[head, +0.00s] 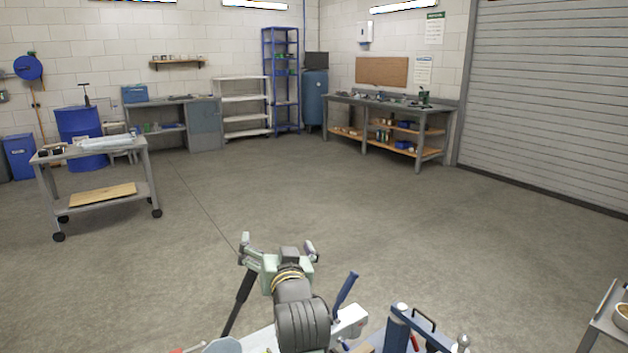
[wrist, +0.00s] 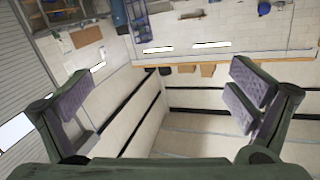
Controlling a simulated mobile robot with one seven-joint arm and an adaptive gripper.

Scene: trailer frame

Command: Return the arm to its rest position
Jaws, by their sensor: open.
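My gripper (head: 278,243) is raised at the bottom middle of the head view, with its two fingers spread wide apart. In the wrist view my gripper (wrist: 160,97) is open too, with a finger pad at the left and one at the right. Nothing is held between the fingers. My arm runs from the gripper down to the bottom edge of the head view, and most of it is out of frame.
Tools and a blue upright fixture (head: 399,325) crowd close around my arm at the bottom. A wheeled cart (head: 146,190) stands left, and a grey cart (head: 597,325) is cut off at lower right. A workbench (head: 445,132) stands at the back. The middle floor is clear.

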